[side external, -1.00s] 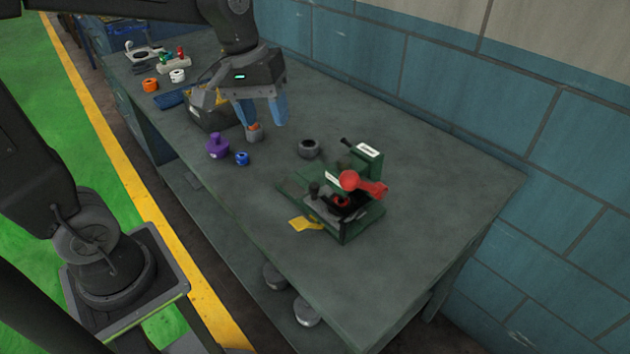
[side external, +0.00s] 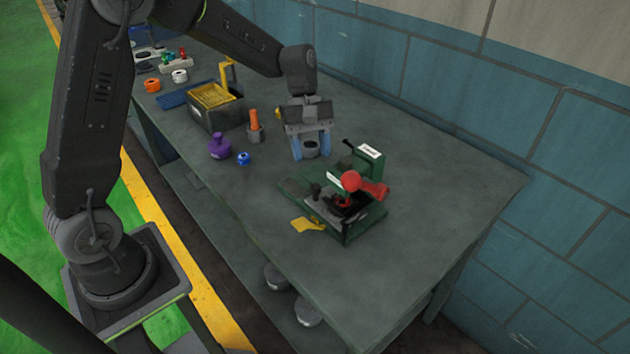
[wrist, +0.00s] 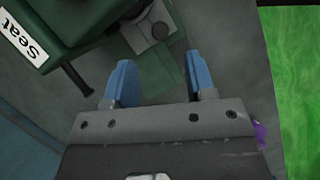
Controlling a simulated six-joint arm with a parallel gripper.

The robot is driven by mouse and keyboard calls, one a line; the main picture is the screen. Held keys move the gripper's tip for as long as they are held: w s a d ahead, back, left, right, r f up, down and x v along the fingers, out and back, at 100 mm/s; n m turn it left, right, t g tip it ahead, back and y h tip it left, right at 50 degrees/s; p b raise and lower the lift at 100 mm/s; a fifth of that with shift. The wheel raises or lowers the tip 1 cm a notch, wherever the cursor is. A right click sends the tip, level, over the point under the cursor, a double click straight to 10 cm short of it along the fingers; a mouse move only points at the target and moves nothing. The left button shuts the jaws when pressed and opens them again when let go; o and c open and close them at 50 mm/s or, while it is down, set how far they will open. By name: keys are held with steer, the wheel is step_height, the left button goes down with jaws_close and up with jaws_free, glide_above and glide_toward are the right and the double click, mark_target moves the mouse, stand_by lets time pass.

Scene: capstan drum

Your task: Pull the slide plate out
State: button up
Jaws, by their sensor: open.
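The green fixture (side external: 345,225) stands on the bench with a grey slide plate (side external: 322,211) low at its front. A dark knob (side external: 315,189) stands up at the plate's left end. A red ball-ended lever (side external: 350,181) overhangs the plate and partly hides it, with a red part below the ball. My gripper (side external: 311,156) is open, with blue fingers pointing down, behind and left of the fixture, apart from the knob. In the wrist view my gripper (wrist: 162,78) is open with nothing held; a grey piece with a round knob (wrist: 160,30) lies beyond the fingers.
A purple knobbed part (side external: 219,147), a blue ring (side external: 243,158) and an orange-handled part (side external: 254,128) stand left. A yellow tag (side external: 307,225) lies by the fixture. The bench's right end is clear.

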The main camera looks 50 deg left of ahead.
mark_target(315, 185)
steer(key=x, duration=0.7)
steer(key=shift+d+f, duration=0.1)
steer(key=shift+f, duration=0.15)
steer(key=shift+c, duration=0.2)
jaws_close()
